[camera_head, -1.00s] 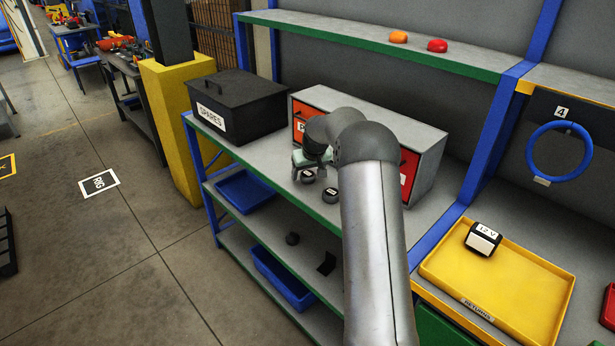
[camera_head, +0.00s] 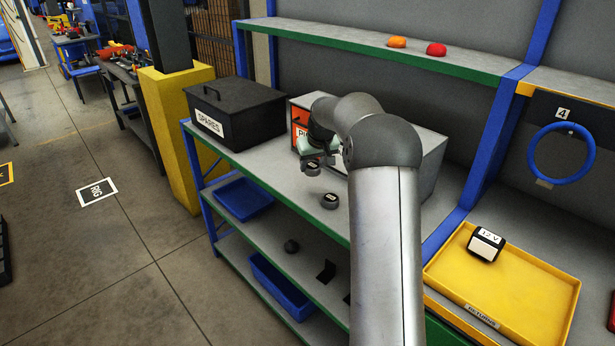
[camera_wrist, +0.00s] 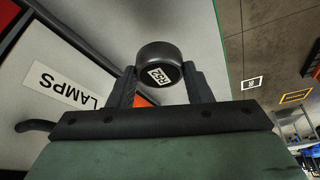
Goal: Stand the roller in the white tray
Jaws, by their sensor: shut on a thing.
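My gripper (camera_wrist: 160,88) is shut on a short black cylinder, the roller (camera_wrist: 158,54), with a white label on its flat face. The roller sits between the two fingertips. In the head view my gripper (camera_head: 317,161) is above the grey shelf top, in front of the cabinet, with the roller (camera_head: 313,169) under it. The gap between roller and shelf is hard to judge. A second, similar dark cylinder with a white label (camera_head: 330,201) stands on the shelf just to the right and nearer. No white tray shows in either view.
A black SPARES box (camera_head: 236,112) stands left on the shelf. A grey cabinet with orange-red fronts (camera_head: 431,160) stands behind my arm; a LAMPS label (camera_wrist: 62,84) shows in the wrist view. Blue bins (camera_head: 280,285) are below. A yellow tray (camera_head: 540,314) holds a 12 V block (camera_head: 485,243).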

